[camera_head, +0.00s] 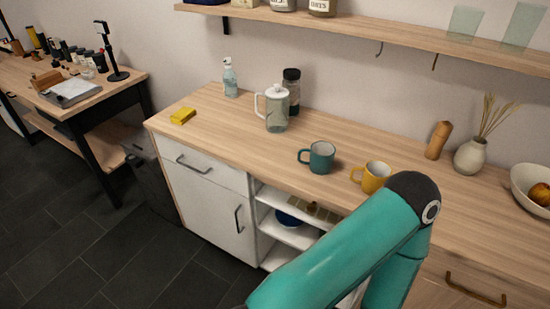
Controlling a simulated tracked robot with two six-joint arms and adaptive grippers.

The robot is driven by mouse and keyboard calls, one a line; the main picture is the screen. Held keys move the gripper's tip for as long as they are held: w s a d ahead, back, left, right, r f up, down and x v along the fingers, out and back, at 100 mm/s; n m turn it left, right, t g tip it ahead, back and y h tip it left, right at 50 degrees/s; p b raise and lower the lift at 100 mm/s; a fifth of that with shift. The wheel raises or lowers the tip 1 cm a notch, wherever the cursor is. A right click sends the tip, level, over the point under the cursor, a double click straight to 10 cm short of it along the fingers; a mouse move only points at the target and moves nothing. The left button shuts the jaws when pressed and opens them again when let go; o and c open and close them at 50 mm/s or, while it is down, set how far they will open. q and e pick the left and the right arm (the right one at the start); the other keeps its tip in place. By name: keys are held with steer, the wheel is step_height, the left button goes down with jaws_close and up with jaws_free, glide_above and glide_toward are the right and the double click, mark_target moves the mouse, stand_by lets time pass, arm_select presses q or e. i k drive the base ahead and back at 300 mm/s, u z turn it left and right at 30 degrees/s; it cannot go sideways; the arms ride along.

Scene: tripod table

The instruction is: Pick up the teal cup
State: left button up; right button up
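The teal cup (321,158) stands upright on the wooden counter (230,143), with its handle pointing left. A yellow cup (375,177) stands to its right, with its handle also to the left. A teal arm link of mine reaches up from the bottom of the view, in front of the counter and just below the yellow cup. Neither of my grippers shows in the view. Nothing is touching the teal cup, and it is fully visible.
A glass pitcher (276,112), a dark jar (291,90) and a spray bottle (230,78) stand behind left. A yellow sponge (183,116) lies far left. A pepper mill (438,140), vase (470,157) and fruit bowl (530,184) stand right. Counter left of the teal cup is clear.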

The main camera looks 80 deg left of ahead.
mark_target(316, 158)
steer(key=z, duration=1)
steer(key=i, duration=0.15)
steer(key=u, duration=2.5)
steer(key=k, duration=0.55)
steer(key=u, duration=0.4)
steer(key=i, duration=0.6)
steer(key=z, duration=0.2)
